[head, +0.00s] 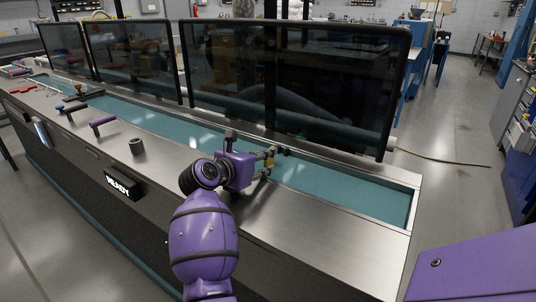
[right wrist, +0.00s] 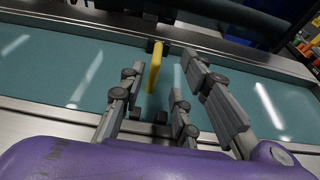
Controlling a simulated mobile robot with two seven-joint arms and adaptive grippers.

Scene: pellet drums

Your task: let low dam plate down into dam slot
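A narrow yellow plate (right wrist: 154,68), which I take to be the low dam plate, stands across the teal channel. In the head view (head: 270,158) it is small and partly hidden by my gripper. Its far end is by a dark bracket (right wrist: 152,46) at the channel's far wall, likely part of the dam slot; I cannot tell whether it is seated. My right gripper (head: 264,164) is over the channel's near edge. In the right wrist view its fingers (right wrist: 165,88) stand apart on either side of the plate, with visible gaps. My left gripper is not in view.
The teal channel (head: 325,180) runs along the steel bench. Dark clear guard panels (head: 300,85) stand behind it. The steel at right is clear.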

